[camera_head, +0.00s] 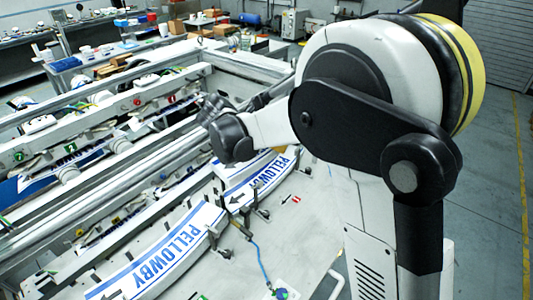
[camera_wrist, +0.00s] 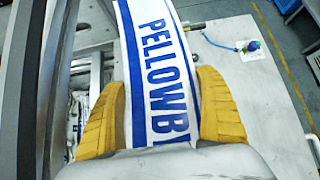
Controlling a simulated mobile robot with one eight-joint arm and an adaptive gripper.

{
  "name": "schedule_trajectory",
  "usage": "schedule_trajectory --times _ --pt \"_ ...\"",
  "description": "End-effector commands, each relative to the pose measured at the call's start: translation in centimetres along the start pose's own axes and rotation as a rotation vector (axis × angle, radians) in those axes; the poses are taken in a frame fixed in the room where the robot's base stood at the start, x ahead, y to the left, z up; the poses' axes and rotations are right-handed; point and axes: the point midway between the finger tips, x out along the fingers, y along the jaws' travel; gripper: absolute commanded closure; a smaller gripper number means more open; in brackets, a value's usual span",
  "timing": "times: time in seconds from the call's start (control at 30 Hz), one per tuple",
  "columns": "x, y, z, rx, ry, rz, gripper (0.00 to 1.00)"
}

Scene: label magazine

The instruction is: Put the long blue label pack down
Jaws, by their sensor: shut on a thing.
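A white label pack with blue edge stripes and blue PELLOWBY lettering (camera_wrist: 153,50) lies between the yellow fingers of my gripper (camera_wrist: 161,80) in the wrist view. The fingers are shut on it, one on each side. It runs away to the top of the view; its near end is hidden by my gripper body. In the head view, one PELLOWBY label stretch (camera_head: 165,246) lies along the front left, and another (camera_head: 262,178) lies farther back, below my arm.
A blue cable (camera_head: 262,262) with a connector lies on the pale machine deck right of the labels; it also shows in the wrist view (camera_wrist: 222,45). Small dark posts (camera_head: 213,238) stand by the labels. Machine rails (camera_head: 95,207) run along the left.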

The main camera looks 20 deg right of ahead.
Motion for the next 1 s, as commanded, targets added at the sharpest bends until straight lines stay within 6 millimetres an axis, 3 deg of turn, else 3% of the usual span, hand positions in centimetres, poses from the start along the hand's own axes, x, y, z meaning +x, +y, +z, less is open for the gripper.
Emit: schedule_trajectory --times 0.4,0.73,0.77,0.8,1.0 --pt "3.3 0.0 -3.2 0.0 -0.001 0.0 0.57" --pt "3.6 0.0 -3.5 0.0 -0.001 0.0 0.57" --pt "3.6 0.0 -3.6 0.0 0.0 0.0 0.13" --pt "3.6 0.0 -3.6 0.0 0.0 0.0 0.01" --pt "3.6 0.0 -3.6 0.0 0.0 0.0 0.0"
